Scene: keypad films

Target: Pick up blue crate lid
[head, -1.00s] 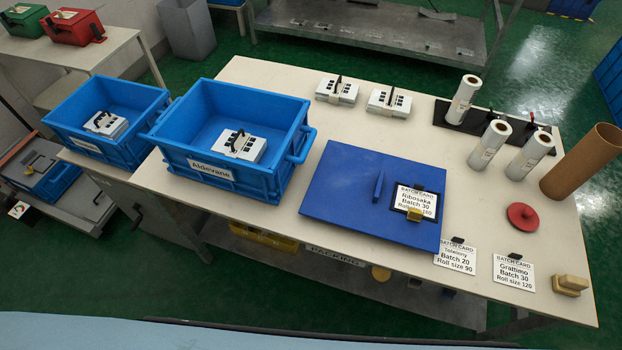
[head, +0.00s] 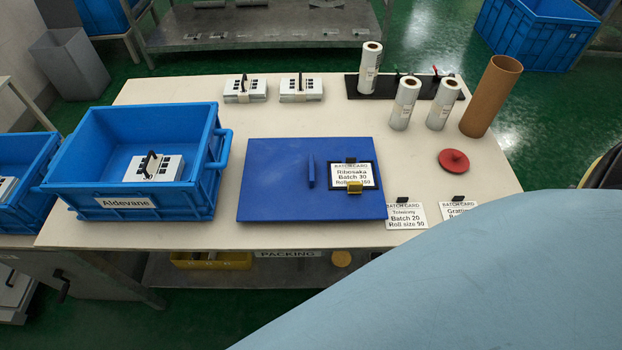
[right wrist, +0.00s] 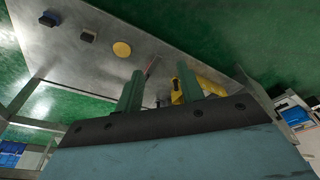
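The blue crate lid (head: 275,190) lies flat on the table, right of the blue crate labelled Aldevane (head: 90,205). A raised blue handle (head: 311,171) stands near its middle. The lid is not seen there. My left gripper is not in view.
The Aldevane crate holds a white keypad bundle (head: 153,167). Two more bundles (head: 245,89) stand behind the lid. White rolls (head: 405,103), a brown tube (head: 491,97) and a red disc (head: 454,160) are on the right. A light-blue surface, likely my arm, covers the lower right.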

